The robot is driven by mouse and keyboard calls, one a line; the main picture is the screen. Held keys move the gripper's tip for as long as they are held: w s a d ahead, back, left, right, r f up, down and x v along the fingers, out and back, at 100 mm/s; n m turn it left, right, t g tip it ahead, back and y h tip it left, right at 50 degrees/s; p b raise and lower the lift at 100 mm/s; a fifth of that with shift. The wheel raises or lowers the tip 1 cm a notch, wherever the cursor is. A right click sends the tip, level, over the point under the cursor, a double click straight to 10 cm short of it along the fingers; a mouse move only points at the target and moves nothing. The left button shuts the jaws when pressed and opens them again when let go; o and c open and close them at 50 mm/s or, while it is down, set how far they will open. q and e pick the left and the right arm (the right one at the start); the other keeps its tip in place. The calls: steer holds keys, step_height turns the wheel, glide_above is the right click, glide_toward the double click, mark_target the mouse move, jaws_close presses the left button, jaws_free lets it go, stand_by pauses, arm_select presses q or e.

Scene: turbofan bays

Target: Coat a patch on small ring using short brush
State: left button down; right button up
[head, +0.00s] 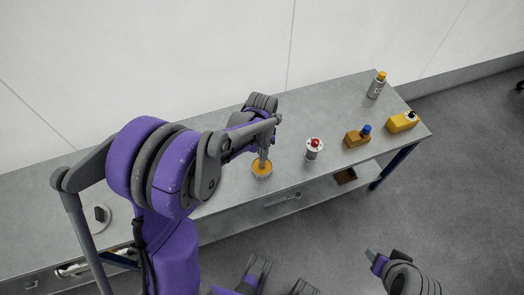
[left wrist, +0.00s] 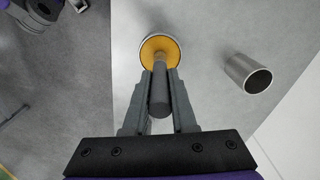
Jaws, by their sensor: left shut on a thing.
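My left gripper (left wrist: 160,85) is shut on the dark grey handle of the short brush (left wrist: 158,95). The brush points down, and its lower end is over or in a round, pale-rimmed pot with an orange face (left wrist: 147,48). I cannot tell how deep the bristles reach. The pot also shows in the head view (head: 262,174), under my left gripper (head: 263,153). An open grey metal cylinder (left wrist: 248,74), possibly the small ring, lies beside the pot in the left wrist view. I cannot make it out in the head view. My right gripper (head: 375,257) is low at the right, away from the bench.
On the grey bench (head: 330,100) to the right stand a red-topped canister (head: 313,150), an amber blue-capped bottle (head: 357,137), a yellow bottle (head: 402,122) and a grey orange-capped bottle (head: 377,87). A white disc with a dark knob (head: 97,216) is at the left. A wall runs behind.

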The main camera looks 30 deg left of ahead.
stand_by(0.3)
arm_select(q)
steer(key=shift+r+p, duration=2.25)
steer(key=shift+r, duration=1.2)
